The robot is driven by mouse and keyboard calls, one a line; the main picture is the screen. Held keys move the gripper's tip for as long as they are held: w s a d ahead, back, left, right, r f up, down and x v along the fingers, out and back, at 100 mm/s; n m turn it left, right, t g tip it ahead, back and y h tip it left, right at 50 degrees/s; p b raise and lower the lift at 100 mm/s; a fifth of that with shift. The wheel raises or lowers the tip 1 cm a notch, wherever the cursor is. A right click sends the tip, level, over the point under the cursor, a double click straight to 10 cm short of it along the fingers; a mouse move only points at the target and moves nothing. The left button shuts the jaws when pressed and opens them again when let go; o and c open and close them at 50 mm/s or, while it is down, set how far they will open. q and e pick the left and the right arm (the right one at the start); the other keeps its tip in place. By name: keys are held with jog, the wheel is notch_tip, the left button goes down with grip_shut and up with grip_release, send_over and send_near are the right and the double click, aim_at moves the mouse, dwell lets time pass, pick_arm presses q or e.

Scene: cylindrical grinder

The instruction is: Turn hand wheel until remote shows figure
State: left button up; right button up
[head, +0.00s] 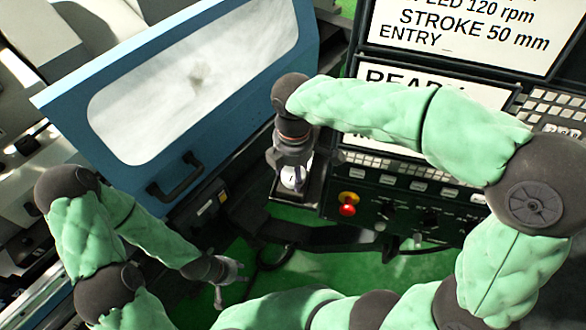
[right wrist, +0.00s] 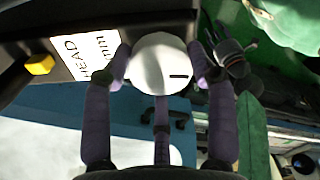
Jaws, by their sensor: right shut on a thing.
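The hand wheel (right wrist: 160,62) is a white round knob with a short black mark, on the face of a dark remote (right wrist: 25,50) with a white label reading "HEAD mm" in part. My right gripper (head: 292,178) reaches down over the remote beside the control panel; in the right wrist view its purple fingers (right wrist: 160,75) close around the knob's sides. In the head view the wheel is mostly hidden by the fingers. My left gripper (head: 231,284) hangs low and empty, fingers spread, away from the wheel.
A blue machine door (head: 70,95) with a cloudy window and a dark handle (head: 176,177) stands at left. The control panel (head: 420,205) has a red button (head: 347,210), keys and screens, partly covered by my right arm. Green floor (head: 330,270) shows below.

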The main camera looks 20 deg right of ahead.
jog(key=m, duration=0.4)
jog(key=shift+s+d+f, duration=0.1)
jog(key=shift+s+f, duration=0.05)
jog(key=m, duration=0.4)
jog(key=shift+s+m+p, duration=0.1)
jog(key=shift+m+p, duration=0.2)
jog(key=shift+p, duration=0.1)
jog(key=m, duration=0.4)
jog(key=shift+f, duration=0.1)
jog(key=shift+s+m, duration=0.1)
jog(key=shift+m, duration=1.9)
jog(key=o, duration=1.1)
jog(key=shift+o, duration=0.2)
